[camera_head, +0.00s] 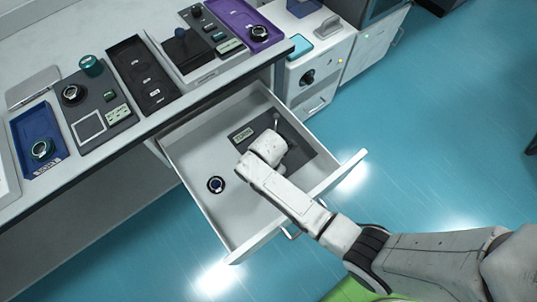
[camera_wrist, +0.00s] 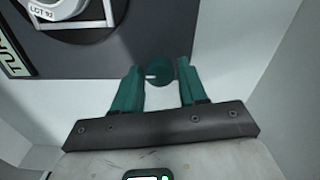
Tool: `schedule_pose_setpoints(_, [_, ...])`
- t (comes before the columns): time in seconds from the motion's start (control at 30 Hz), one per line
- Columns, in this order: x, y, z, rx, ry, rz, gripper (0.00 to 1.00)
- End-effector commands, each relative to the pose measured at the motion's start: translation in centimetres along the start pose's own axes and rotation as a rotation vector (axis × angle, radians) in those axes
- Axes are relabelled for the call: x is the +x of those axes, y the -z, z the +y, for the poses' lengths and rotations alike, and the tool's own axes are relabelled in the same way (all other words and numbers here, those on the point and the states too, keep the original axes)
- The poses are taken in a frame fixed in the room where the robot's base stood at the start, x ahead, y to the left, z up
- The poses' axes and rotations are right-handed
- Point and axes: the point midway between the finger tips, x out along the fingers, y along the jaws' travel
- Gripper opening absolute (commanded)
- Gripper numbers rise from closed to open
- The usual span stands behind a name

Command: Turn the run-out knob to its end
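A dark grey plate (camera_head: 300,145) with a label lies in the open drawer. In the wrist view the plate (camera_wrist: 90,55) shows a label (camera_wrist: 12,50) starting "TUR". A small round teal knob (camera_wrist: 160,71) with a white mark shows near the plate's edge. My gripper (camera_wrist: 160,80) has its two teal fingers apart, one on each side of the knob in the picture, with visible gaps. I cannot tell how far the knob lies beyond the fingertips. In the head view my wrist hides the fingers and knob.
The drawer (camera_head: 197,208) has raised walls around my gripper. A dark ringed round piece (camera_head: 216,184) lies on its floor. A white part (camera_wrist: 70,12) marked "LOT 92" is on the plate. The counter above holds several panels, including a blue tray (camera_head: 32,128) and purple tray (camera_head: 236,18).

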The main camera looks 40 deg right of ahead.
Motion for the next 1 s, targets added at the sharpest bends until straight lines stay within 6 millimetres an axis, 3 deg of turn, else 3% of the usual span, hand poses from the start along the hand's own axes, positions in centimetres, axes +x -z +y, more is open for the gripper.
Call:
schedule_pose_setpoints(0.4, [-0.01,0.01,-0.02,0.0,0.0,0.0,0.03])
schedule_pose_setpoints(0.73, [-0.14,0.02,-0.01,0.054,0.001,0.0,0.03])
schedule_pose_setpoints(1.0, [-0.25,0.03,-0.02,0.233,0.002,0.0,0.03])
